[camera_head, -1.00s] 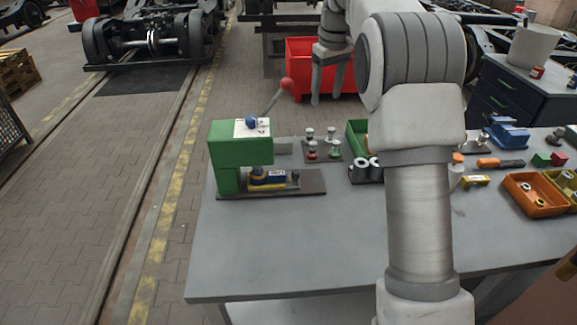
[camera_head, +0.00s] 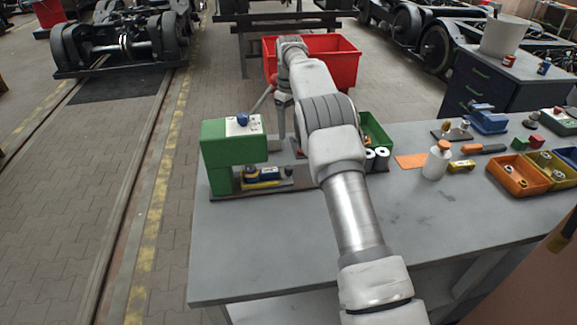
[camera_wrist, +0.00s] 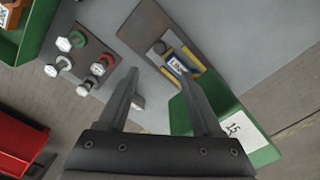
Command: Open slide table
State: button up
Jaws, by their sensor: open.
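A green press (camera_head: 235,152) stands on a dark base plate at the left end of the grey table. A blue and yellow slide piece (camera_head: 262,174) lies on the plate beneath the press head. My gripper (camera_head: 279,128) is open behind the press, pointing down. In the wrist view its open fingers (camera_wrist: 163,88) flank the view of the base, with the green press to the right.
A red bin (camera_head: 340,62) stands behind the table. Pegs on a board (camera_wrist: 90,62) lie near my fingers. A white bottle (camera_head: 437,160) stands mid-table. The front of the table is clear.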

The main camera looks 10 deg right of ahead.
aim_at(289, 167)
notch_tip(289, 167, down, 15)
jog(key=shift+r+p, duration=0.1)
jog(key=shift+p, duration=0.4)
grip_shut()
dwell(1.2)
